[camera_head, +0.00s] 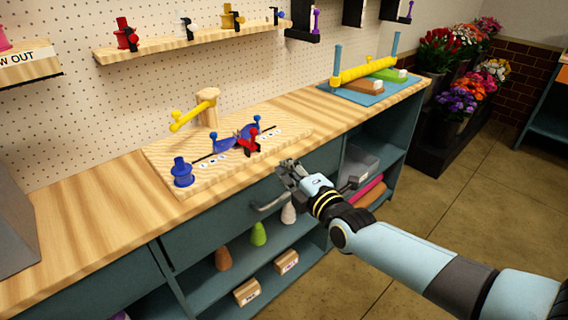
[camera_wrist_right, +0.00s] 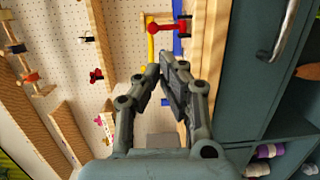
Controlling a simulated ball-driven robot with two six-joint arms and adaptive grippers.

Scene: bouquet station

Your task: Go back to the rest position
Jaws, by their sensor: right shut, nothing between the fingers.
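My right gripper (camera_head: 288,170) is in front of the workbench, just above and beside the drawer handle in the head view. Its fingers are shut with nothing between them, and they also show in the right wrist view (camera_wrist_right: 166,75). The drawer handle (camera_head: 268,204) is on the bench front; it shows at the upper right of the right wrist view (camera_wrist_right: 285,35), apart from the fingers. My right arm comes in from the lower right. My left gripper is not in view.
A wooden board (camera_head: 165,160) with blue and red parts lies on the bench, near my gripper. A yellow-armed wooden post (camera_head: 208,108) stands behind it. A blue tray (camera_head: 350,97) is farther right. Open shelves hold cones and boxes (camera_head: 247,292). Floor (camera_head: 450,200) at right is clear.

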